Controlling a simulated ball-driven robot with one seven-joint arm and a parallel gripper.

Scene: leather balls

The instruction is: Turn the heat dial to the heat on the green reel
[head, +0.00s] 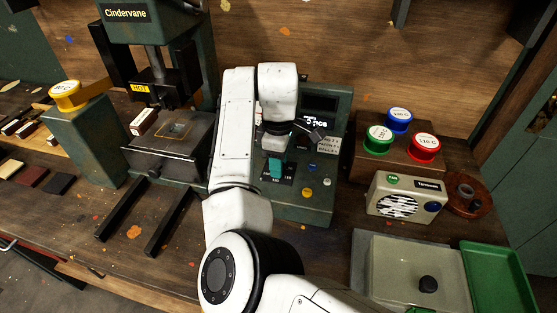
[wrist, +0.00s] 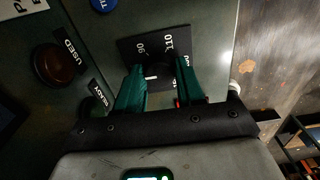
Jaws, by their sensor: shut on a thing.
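The heat dial (wrist: 159,67) is a dark knob with a white mark, on a black plate (wrist: 133,44) with white numbers. Its plate shows in the head view on the sloped front of the green control box (head: 312,210). My gripper (wrist: 161,71) has its teal fingers on either side of the knob and is shut on it. In the head view my gripper (head: 276,168) points down at the plate and hides the knob. The numbers at the plate's top read about 90 and 110; the mark's exact setting is unclear. The green reel (head: 379,138) stands right of the box; its white label is too small to read surely.
A blue reel (head: 398,120) and a red reel (head: 424,147) stand beside the green one. A yellow reel (head: 65,95) sits on a green post at left. A press (head: 165,140) marked HOT stands left of my arm. A radio-like speaker box (head: 407,196) and a green tray (head: 497,280) lie right.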

